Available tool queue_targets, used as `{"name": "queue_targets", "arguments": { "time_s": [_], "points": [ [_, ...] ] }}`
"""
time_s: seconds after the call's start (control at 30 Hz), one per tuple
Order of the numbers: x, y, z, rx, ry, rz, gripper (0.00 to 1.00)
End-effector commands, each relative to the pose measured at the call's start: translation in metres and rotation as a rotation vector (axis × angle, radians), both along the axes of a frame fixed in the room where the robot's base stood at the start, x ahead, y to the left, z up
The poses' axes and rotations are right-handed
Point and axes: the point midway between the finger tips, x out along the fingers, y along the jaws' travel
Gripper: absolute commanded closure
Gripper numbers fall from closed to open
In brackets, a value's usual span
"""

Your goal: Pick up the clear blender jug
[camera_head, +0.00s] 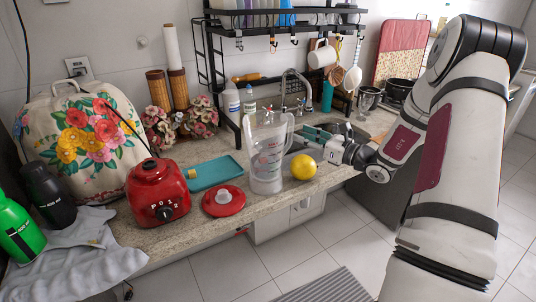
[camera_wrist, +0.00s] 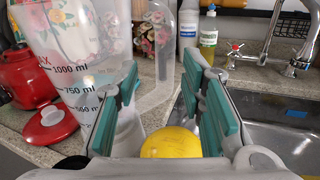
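The clear blender jug (camera_head: 267,155) stands upright on the stone counter, its handle on the right side toward my gripper (camera_head: 312,134). In the wrist view the jug (camera_wrist: 70,45) fills the upper left, with measuring marks on its wall, and the left finger hides part of it. The jug's handle shows ahead, in the gap between the two teal-padded fingers of my gripper (camera_wrist: 160,88). The fingers are open and hold nothing. I cannot tell whether the handle lies between the fingertips or still beyond them.
A yellow lemon (camera_head: 303,167) sits just right of the jug, low between the fingers in the wrist view (camera_wrist: 170,143). A red blender base (camera_head: 158,192), red lid (camera_head: 223,201) and teal tray (camera_head: 213,173) are left.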

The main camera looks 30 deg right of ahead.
Motion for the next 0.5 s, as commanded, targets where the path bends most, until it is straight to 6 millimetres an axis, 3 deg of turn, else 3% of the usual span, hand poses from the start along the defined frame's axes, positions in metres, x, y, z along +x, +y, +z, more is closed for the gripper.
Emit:
{"name": "queue_targets", "arguments": {
  "time_s": [0.23,0.5],
  "points": [
    [0.017,0.005,0.0,-0.001,0.0,0.002,0.64],
    [0.052,0.014,-0.001,-0.001,-0.001,0.003,0.64]
  ]
}}
